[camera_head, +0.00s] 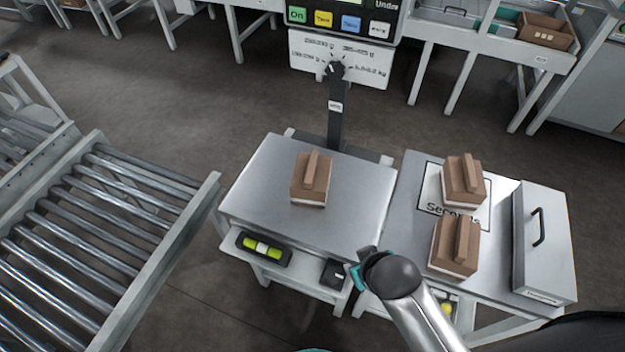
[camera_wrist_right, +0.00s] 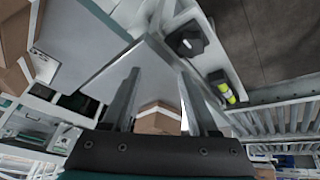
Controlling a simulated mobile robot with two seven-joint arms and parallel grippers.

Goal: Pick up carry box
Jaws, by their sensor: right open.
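A brown carry box (camera_head: 311,180) with a raised top handle stands upright on the metal weighing plate (camera_head: 262,205). Two similar boxes stand on the right-hand table, one at the back (camera_head: 463,182) and one in front (camera_head: 454,246). My right gripper (camera_head: 357,277) is by the front right corner of the weighing plate, in front of and to the right of the box there; its fingers are mostly hidden in the head view. In the right wrist view the gripper (camera_wrist_right: 158,85) is open, and a brown box (camera_wrist_right: 158,117) shows beyond and between its fingers, apart from them. My left gripper is not in view.
A scale display (camera_head: 345,20) on a post (camera_head: 336,110) rises behind the plate. A grey lidded case (camera_head: 543,240) stands at the right table's edge. A roller conveyor (camera_head: 100,230) lies left. A shelf under the plate holds a yellow-green item (camera_head: 262,247).

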